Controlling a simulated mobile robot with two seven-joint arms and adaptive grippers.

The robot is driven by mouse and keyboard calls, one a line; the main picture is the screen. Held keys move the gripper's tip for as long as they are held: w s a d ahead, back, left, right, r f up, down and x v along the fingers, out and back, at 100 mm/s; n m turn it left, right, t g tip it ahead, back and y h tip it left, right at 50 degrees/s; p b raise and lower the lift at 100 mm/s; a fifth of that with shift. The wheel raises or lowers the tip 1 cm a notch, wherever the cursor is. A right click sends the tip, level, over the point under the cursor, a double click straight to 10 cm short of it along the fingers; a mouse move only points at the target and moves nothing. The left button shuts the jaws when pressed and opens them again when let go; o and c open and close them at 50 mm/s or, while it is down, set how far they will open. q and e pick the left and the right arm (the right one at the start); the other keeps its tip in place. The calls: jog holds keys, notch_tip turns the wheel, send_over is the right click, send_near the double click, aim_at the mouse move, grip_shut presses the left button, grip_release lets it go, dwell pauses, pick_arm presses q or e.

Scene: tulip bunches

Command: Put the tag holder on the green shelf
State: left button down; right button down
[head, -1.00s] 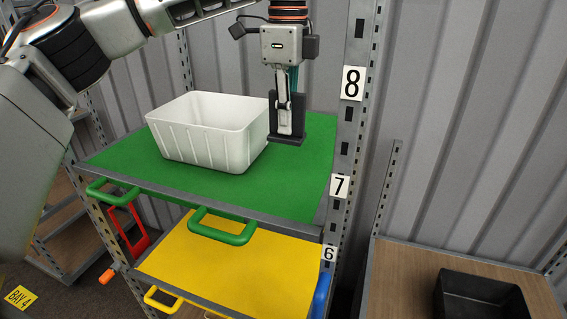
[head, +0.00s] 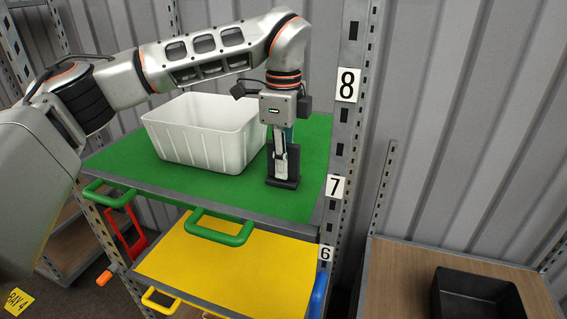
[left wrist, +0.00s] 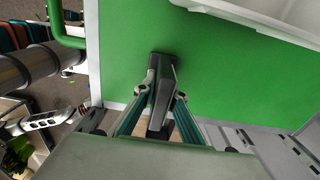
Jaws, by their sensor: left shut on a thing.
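The tag holder (head: 294,165) is a dark, upright piece with a flat black foot. My left gripper (head: 279,155) is shut on it and points straight down. The holder is over the front right part of the green shelf (head: 225,190), to the right of the white bin. Its foot is at or just above the surface; I cannot tell if it touches. In the left wrist view the holder (left wrist: 162,72) sits between the fingers of the left gripper (left wrist: 163,96), over bare green. My right gripper is not in view.
A white bin (head: 205,142) stands on the green shelf, left of the holder. A metal post (head: 344,125) with number labels rises close on the right. A yellow shelf (head: 225,265) lies below. A black bin (head: 478,297) is at lower right.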

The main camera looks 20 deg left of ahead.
pick_arm(q)
jog(key=shift+f, duration=0.2)
jog(key=c, duration=2.1)
grip_release()
jog(key=shift+r, duration=0.1)
notch_tip(320, 180, up, 12)
jog(key=shift+r+b, duration=0.1)
jog(key=shift+b, duration=0.2)
